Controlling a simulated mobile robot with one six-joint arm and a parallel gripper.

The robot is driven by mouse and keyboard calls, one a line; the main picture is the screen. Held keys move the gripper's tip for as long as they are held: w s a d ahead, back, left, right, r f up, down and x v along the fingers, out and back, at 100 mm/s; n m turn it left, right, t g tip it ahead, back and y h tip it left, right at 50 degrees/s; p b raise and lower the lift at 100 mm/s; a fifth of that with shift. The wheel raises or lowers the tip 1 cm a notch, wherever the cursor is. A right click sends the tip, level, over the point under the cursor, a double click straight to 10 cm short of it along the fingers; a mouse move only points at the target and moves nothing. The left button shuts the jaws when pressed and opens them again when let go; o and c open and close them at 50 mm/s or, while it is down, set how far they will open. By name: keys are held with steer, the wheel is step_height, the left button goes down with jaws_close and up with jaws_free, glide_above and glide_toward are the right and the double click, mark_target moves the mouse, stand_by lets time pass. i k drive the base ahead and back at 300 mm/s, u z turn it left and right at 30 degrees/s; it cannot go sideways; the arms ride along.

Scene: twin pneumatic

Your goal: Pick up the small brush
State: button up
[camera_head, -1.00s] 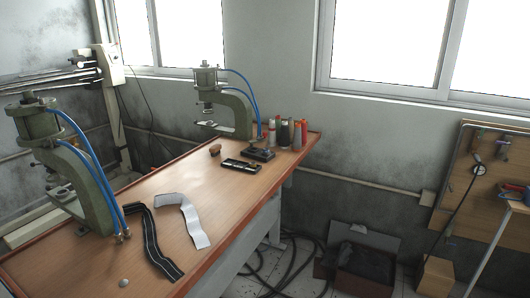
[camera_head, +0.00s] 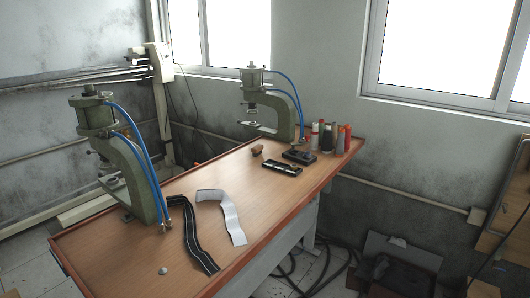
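A small brown object (camera_head: 257,150) lies on the wooden table (camera_head: 160,220) toward its far end, and it may be the small brush. It is too small in the picture to make out bristles or a handle. It sits left of a black tray-like item (camera_head: 282,168) and in front of the far green press (camera_head: 283,115). My gripper is not in view.
A near green press (camera_head: 130,165) with blue hoses stands at the table's left edge. A black strip (camera_head: 192,235) and a white strip (camera_head: 225,210) lie mid-table. A dark block (camera_head: 299,156) and several spray cans and bottles (camera_head: 328,138) stand at the far right corner.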

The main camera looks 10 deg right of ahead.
mark_target(256, 150)
steer(key=z, duration=0.85)
steer(key=i, duration=2.45)
steer(key=u, duration=0.25)
